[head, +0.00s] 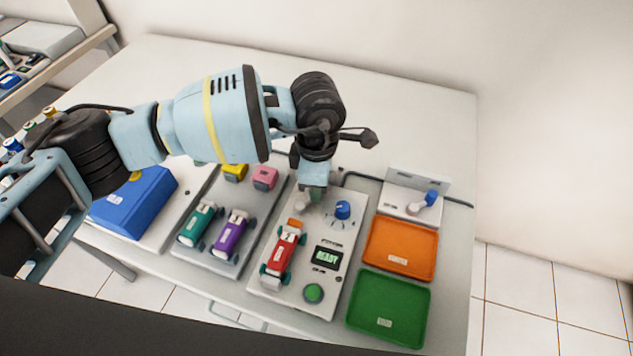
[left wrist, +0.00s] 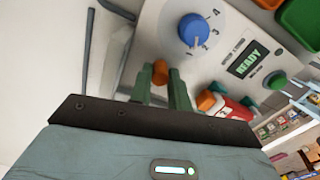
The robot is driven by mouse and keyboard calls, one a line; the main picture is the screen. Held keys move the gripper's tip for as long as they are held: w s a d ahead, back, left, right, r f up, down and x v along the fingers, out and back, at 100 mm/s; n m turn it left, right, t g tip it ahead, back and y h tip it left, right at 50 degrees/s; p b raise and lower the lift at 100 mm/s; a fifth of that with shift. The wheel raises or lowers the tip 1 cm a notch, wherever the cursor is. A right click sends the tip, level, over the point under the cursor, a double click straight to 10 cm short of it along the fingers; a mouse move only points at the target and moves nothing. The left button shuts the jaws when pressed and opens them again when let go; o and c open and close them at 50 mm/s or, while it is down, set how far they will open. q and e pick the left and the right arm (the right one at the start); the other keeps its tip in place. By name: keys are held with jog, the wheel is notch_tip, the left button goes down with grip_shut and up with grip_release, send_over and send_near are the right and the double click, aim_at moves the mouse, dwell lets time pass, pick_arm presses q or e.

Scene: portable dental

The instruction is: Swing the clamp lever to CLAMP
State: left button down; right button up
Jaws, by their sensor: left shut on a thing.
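The clamp unit (head: 325,285) is a light grey panel on the table. My left gripper (head: 311,196) reaches down over its back left part. In the left wrist view its two green fingers are shut on a small orange-brown knob (left wrist: 160,72), which looks like the clamp lever's end. The rest of the lever is mostly hidden by the gripper, and I cannot read its CLAMP marking. A red toy car (head: 283,249) lies on the panel in front of the gripper, with an orange piece (left wrist: 207,101) at its end. My right gripper is not in view.
The panel has a blue dial (head: 342,210), a display (head: 327,257) reading READY and a green button (head: 313,293). Orange (head: 401,247) and green (head: 390,307) trays lie right. A grey tray with teal (head: 200,223) and purple (head: 230,235) cars lies left, beside a blue box (head: 135,201).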

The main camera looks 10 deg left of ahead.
pick_arm(q)
jog(key=c, duration=1.3)
grip_release()
jog(key=shift+r, duration=3.95)
jog(key=shift+s+f, duration=0.1)
jog(key=shift+s, duration=0.05)
